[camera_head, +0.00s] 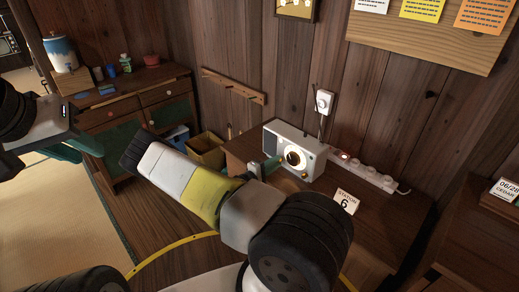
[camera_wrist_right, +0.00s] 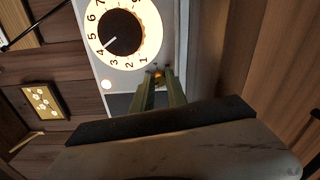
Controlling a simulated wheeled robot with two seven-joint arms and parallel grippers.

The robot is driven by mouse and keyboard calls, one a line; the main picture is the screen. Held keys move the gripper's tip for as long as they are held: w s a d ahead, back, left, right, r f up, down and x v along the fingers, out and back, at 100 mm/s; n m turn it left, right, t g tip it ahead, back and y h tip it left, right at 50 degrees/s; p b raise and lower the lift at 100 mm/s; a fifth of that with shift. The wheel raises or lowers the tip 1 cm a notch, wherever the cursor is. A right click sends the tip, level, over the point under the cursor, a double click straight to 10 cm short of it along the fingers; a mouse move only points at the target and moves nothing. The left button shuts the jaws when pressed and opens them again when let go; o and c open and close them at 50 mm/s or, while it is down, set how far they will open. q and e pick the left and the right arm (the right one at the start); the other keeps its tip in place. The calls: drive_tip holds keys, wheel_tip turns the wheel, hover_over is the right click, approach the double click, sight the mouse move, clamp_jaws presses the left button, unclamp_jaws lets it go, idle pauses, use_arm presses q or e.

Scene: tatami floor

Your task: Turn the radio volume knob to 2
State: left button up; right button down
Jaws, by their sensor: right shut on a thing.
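The radio (camera_head: 281,138) is a pale box on the wooden desk, with a lit round dial (camera_head: 294,157). In the right wrist view the numbered dial (camera_wrist_right: 150,30) has a dark centre, and its white pointer points near 4. A small brass knob (camera_wrist_right: 158,74) sits beside the dial. My right gripper (camera_wrist_right: 158,82) is shut on this knob, with its two green fingers on either side. The fingertips partly hide the knob, and I see no volume marks. My left gripper (camera_head: 88,150) is away at the left, with its green fingers apart and empty.
A "STATION 6" card (camera_head: 346,200) stands on the desk right of the radio. A power strip (camera_head: 367,172) lies behind, near the wall outlet (camera_head: 324,101). A cabinet (camera_head: 150,93) with small items stands at the left. My right arm covers the desk's front.

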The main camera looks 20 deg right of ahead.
drive_tip(key=c, duration=1.3)
unclamp_jaws()
drive_tip(key=shift+a, duration=0.1)
drive_tip(key=v, duration=0.7)
drive_tip(key=shift+s+a, duration=0.15)
drive_tip(key=shift+a, duration=0.15)
